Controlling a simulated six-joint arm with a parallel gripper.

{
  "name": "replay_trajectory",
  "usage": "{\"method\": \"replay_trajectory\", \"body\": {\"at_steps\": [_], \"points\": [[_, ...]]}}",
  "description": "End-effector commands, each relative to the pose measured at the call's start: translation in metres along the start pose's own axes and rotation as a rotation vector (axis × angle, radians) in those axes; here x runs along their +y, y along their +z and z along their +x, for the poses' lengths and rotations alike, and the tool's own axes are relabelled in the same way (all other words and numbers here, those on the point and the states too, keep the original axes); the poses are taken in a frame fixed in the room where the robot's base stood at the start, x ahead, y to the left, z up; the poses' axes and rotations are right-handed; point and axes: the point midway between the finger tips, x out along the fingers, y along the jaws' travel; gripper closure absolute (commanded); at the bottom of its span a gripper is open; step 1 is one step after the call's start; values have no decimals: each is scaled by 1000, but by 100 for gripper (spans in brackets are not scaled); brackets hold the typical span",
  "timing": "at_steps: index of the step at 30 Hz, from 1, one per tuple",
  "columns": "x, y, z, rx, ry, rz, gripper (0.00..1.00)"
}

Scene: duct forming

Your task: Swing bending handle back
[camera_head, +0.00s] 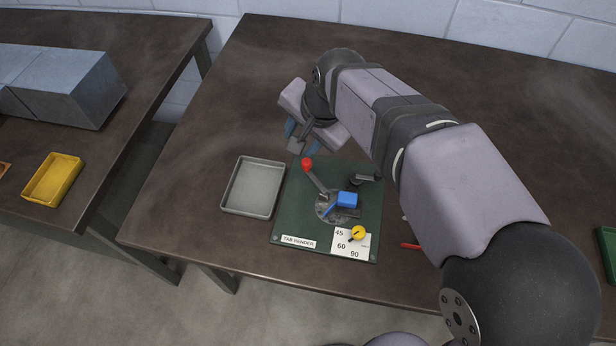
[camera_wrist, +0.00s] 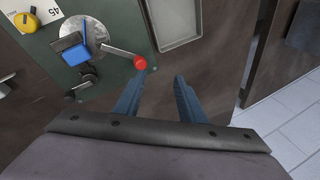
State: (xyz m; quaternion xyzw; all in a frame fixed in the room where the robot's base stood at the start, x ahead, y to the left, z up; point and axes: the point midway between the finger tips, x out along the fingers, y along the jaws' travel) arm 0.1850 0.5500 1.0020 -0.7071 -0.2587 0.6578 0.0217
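The tab bender's green plate (camera_head: 299,218) lies on the brown table. Its bending handle is a grey bar (camera_head: 318,184) ending in a red knob (camera_head: 307,163), and it points toward the back left of the plate. A blue block (camera_head: 347,199) and a blue strip (camera_head: 330,211) sit at the pivot. In the wrist view the red knob (camera_wrist: 140,62) is just beyond my gripper's left fingertip. My gripper (camera_wrist: 157,80) is open, with two blue fingers apart and nothing between them. In the head view my gripper (camera_head: 293,134) is just behind the knob; its fingers are partly hidden.
A grey empty tray (camera_head: 250,210) stands left of the plate. A yellow knob (camera_head: 358,233) sits on the white angle card (camera_head: 340,247). A red object (camera_head: 410,246) lies right of the plate. A yellow tray (camera_head: 53,180) is on the other table. The table behind the plate is clear.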

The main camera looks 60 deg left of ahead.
Motion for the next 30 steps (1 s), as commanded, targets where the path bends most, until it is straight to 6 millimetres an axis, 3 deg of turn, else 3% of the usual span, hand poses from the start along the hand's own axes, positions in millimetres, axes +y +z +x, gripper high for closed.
{"method": "replay_trajectory", "body": {"at_steps": [1, 9, 15, 24, 30], "points": [[6, 2, 11, 7, -3, -118, 64], [22, 6, -2, 20, 24, -725, 64], [32, 9, -12, 22, 43, -1001, 64], [34, 10, -20, 20, 52, -1107, 64], [35, 10, -8, 18, 53, -1106, 64]]}}
